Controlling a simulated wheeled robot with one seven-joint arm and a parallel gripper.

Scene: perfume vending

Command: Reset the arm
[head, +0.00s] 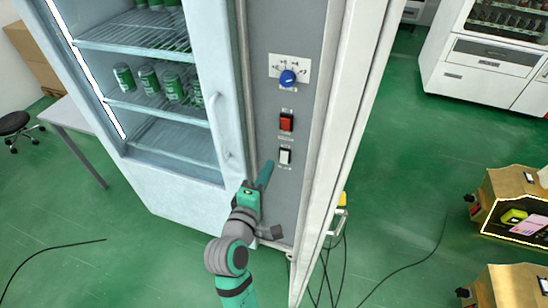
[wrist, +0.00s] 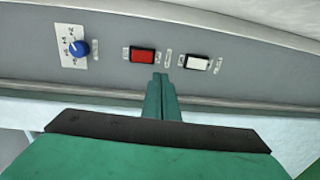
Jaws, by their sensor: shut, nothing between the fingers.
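My gripper (head: 266,168) is shut and empty in front of the grey control panel (head: 267,211) of the vending fridge. In the wrist view its two green fingertips (wrist: 160,78) are together, just below the gap between a red switch (wrist: 142,54) and a white switch (wrist: 197,63). Whether the fingertips touch the panel I cannot tell. In the head view the gripper is just left of the white switch (head: 285,156), below the red switch (head: 286,122). A blue knob (head: 288,78) on a white dial plate is at the panel's top.
The fridge's glass door with a white handle (head: 217,125) is left of the panel; green cans (head: 147,77) stand on shelves behind it. An open white panel door (head: 345,140) stands on the right. Cables lie on the green floor. Golden display cases (head: 515,205) stand further right.

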